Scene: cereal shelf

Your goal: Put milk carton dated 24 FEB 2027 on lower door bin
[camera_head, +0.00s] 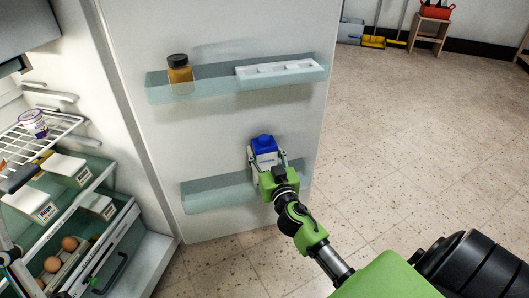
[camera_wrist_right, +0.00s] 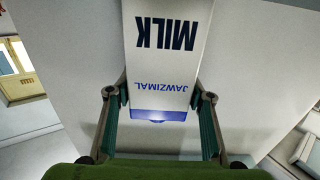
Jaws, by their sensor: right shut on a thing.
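A white milk carton with a blue cap (camera_head: 264,143) is upright at the lower door bin (camera_head: 215,194) on the open fridge door. My right gripper (camera_head: 268,162) is shut on the carton, one finger on each side. In the right wrist view the carton (camera_wrist_right: 165,55) shows MILK and JAWZIMAL upside down between the fingers (camera_wrist_right: 158,98). No date can be read on it. The carton's bottom is hidden by the gripper and bin, so I cannot tell whether it rests in the bin.
The upper door bin (camera_head: 215,86) holds an amber jar (camera_head: 179,74) and a white tray (camera_head: 278,69). Fridge shelves at left hold white boxes (camera_head: 67,168), a tub (camera_head: 33,123) and eggs (camera_head: 69,243). The lower bin's left part is empty.

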